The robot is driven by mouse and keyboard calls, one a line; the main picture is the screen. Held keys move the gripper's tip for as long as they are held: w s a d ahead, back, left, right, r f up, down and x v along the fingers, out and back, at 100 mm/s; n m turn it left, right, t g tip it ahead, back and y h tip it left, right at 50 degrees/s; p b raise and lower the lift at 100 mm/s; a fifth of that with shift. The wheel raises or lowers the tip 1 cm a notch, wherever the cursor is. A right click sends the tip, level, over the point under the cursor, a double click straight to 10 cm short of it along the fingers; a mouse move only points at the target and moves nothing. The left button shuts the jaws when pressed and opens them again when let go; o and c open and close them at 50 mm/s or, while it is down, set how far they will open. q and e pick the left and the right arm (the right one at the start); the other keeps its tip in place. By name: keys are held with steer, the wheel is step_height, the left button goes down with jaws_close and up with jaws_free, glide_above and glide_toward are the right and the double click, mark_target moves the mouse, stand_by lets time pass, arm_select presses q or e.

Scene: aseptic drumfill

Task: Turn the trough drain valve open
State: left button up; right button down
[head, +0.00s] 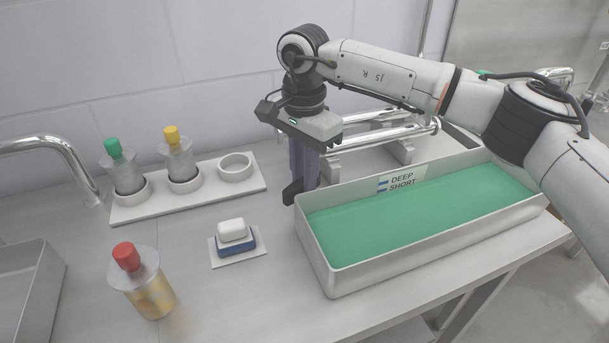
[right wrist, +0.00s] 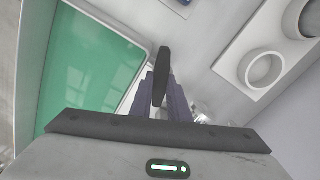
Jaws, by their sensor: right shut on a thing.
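The steel trough (head: 318,262) holds green liquid and stands at the right of the bench. It also shows at the left in the right wrist view (right wrist: 138,72). A dark handle (head: 293,192), which looks like the drain valve's lever, stands at the trough's left end. My right gripper (head: 304,182) points down there, its purple fingers shut on the handle. In the right wrist view the handle (right wrist: 161,70) stands between the fingers (right wrist: 161,92). The valve body is mostly hidden behind my gripper. My left gripper is not in view.
A white rack (head: 210,202) holds green-capped and yellow-capped bottles and an empty ring (head: 235,165). A red-capped bottle (head: 143,283) and a soap-like block on a blue block (head: 236,243) stand left of the trough. Steel rails (head: 390,135) run behind it.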

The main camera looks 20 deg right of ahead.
mark_target(301, 179)
steer(key=n, duration=0.6)
steer(key=shift+w+a, duration=0.1)
steer(key=shift+a, duration=0.05)
steer(key=n, duration=0.7)
steer(key=shift+a+p, duration=0.1)
steer(key=shift+p, duration=0.25)
steer(key=c, duration=2)
jaws_free()
step_height(301, 179, up, 10)
steer(key=shift+r, duration=0.25)
